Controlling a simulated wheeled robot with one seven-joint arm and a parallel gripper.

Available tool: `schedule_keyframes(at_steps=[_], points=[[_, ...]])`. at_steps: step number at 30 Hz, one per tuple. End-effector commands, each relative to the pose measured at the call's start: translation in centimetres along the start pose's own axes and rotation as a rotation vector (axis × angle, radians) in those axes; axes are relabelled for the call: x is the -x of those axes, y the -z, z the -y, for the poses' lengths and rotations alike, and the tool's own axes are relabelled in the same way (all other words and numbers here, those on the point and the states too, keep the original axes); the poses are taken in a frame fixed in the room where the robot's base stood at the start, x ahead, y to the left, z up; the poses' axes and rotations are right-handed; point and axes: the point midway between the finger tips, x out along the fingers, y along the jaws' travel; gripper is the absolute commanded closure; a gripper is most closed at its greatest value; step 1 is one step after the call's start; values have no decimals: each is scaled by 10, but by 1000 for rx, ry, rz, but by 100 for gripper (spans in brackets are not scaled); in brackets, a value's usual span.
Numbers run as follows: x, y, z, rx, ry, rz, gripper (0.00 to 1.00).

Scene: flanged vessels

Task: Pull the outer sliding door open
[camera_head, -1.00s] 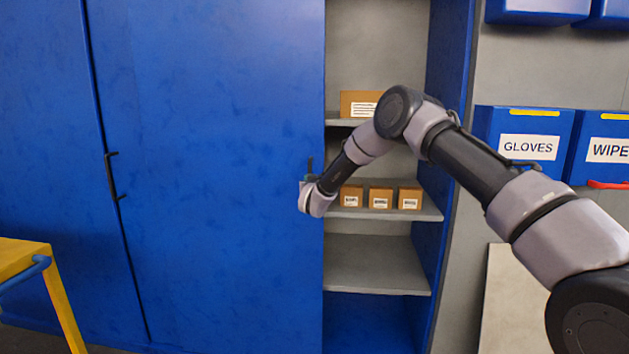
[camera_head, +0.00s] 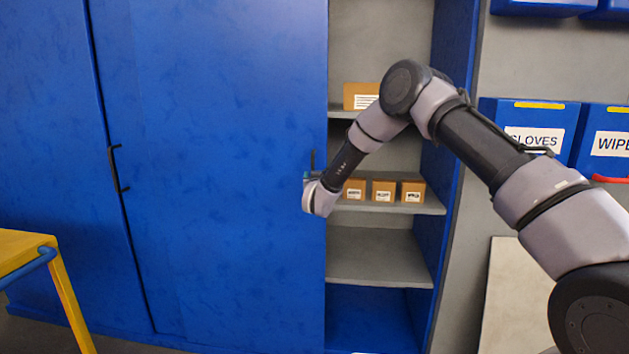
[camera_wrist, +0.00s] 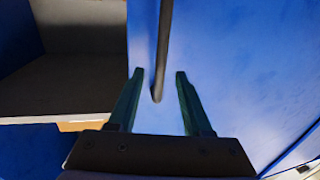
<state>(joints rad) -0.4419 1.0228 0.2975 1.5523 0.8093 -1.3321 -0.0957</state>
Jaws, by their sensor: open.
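The blue outer sliding door (camera_head: 220,200) fills the middle of the head view. To its right the cabinet stands open, showing shelves. A black bar handle (camera_head: 312,160) is near the door's right edge, partly hidden by my gripper (camera_head: 307,180). In the wrist view my gripper (camera_wrist: 157,73) is open, with its two dark green fingers on either side of the handle bar (camera_wrist: 163,45). The bar's lower end shows between the fingers, and a gap is visible on each side. The door's blue face (camera_wrist: 230,70) lies beyond them.
Another blue door panel (camera_head: 50,150) with a black handle (camera_head: 118,168) is at the left. Small cardboard boxes (camera_head: 383,190) sit on a grey shelf (camera_head: 375,255)'s upper neighbour. A yellow frame (camera_head: 65,290) stands at lower left, and a gloves bin (camera_head: 530,115) hangs at right.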

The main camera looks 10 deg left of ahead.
Motion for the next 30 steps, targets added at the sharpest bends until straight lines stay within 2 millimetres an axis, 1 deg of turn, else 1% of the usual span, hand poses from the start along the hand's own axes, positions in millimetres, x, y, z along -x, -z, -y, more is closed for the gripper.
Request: schedule_keyframes(at_steps=[1,3,6,9,13,21,23,26,29,30], points=[[11,1,1,2,3,1,50],[25,0,1,1,2,1,50],[40,0,1,1,2,1,50],[50,0,1,1,1,0,50],[56,0,0,-1,1,-1,50],[56,0,0,-1,1,0,50],[56,4,-1,-4,1,2,50],[54,23,-11,-24,6,15,50],[53,59,-30,-62,19,49,50],[54,76,-40,-80,25,70,50]])
